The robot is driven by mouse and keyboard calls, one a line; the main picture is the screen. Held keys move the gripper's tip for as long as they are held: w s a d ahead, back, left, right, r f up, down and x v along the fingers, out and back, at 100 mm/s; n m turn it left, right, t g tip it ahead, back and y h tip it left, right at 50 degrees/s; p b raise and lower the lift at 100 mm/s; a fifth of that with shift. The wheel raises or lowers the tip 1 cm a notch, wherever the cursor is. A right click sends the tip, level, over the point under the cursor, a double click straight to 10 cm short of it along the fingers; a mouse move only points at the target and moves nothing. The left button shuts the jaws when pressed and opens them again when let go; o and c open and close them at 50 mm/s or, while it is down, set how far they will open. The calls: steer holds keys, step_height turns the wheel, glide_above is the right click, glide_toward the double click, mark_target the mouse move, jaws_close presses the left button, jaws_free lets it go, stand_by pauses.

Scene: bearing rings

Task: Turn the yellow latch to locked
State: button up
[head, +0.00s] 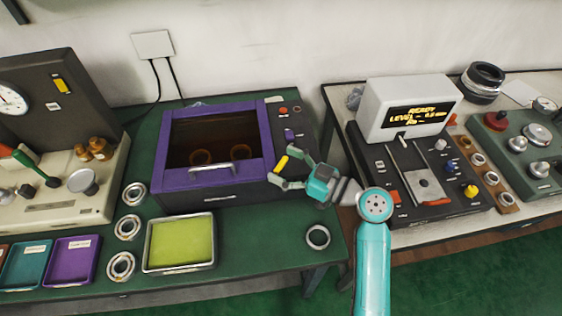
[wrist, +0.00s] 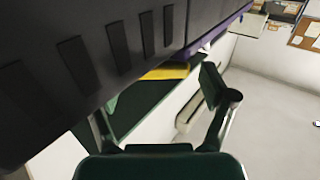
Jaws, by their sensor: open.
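The yellow latch (head: 281,163) is a small slanted bar at the front right of the purple-framed oven (head: 177,180). It also shows in the wrist view as a yellow bar (wrist: 166,72) beyond the oven's dark, slotted side panel (wrist: 110,55). My gripper (head: 287,168) is at the oven's front right corner with its fingers spread, open and empty. In the head view the latch lies close to the fingertips, seemingly between them; I cannot tell whether they touch. In the wrist view the right finger (wrist: 212,86) is clear, and the left fingertip is hidden by the panel.
Several metal rings (head: 127,227) lie left of a tray with a yellow-green pad (head: 151,262), and one ring (head: 318,237) lies near the bench's right end. A gap separates the benches.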

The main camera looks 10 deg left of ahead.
steer(key=shift+w+a, duration=0.2)
steer(key=shift+a, duration=0.3)
steer(key=c, duration=1.2)
steer(key=shift+o, duration=0.2)
